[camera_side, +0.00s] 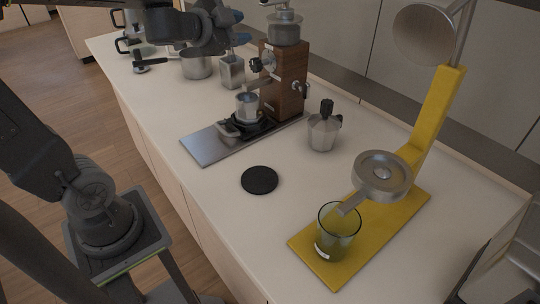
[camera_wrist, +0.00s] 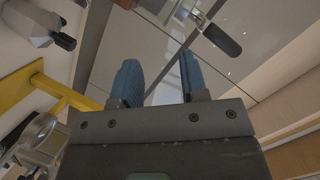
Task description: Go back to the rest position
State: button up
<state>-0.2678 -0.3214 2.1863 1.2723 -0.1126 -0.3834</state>
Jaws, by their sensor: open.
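My gripper (camera_side: 238,27) is at the top of the side view, raised above the counter near the metal containers and the wooden coffee machine. In the wrist view its two blue fingers (camera_wrist: 160,80) stand apart with nothing between them. It is open and empty. The upper part of my arm is cut off by the top edge of the side view.
A wooden coffee machine (camera_side: 286,82) stands right of my gripper. A metal pot (camera_side: 196,66) and a square canister (camera_side: 231,72) stand below it. A moka pot (camera_side: 323,133), black disc (camera_side: 259,180) and yellow stand (camera_side: 399,214) holding a glass (camera_side: 337,236) occupy the counter.

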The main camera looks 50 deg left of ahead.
jog(key=s+d+f+n+g+h, duration=0.1)
jog(key=s+d+f+n+g, duration=0.3)
jog(key=s, duration=0.5)
jog(key=s+d+f+n+g+h, duration=0.1)
jog(key=s+d+f+n+g, duration=0.3)
jog(key=s+d, duration=0.4)
jog(key=shift+s+f+g, duration=0.3)
jog(key=shift+s+g, duration=0.3)
jog(key=shift+s, duration=0.1)
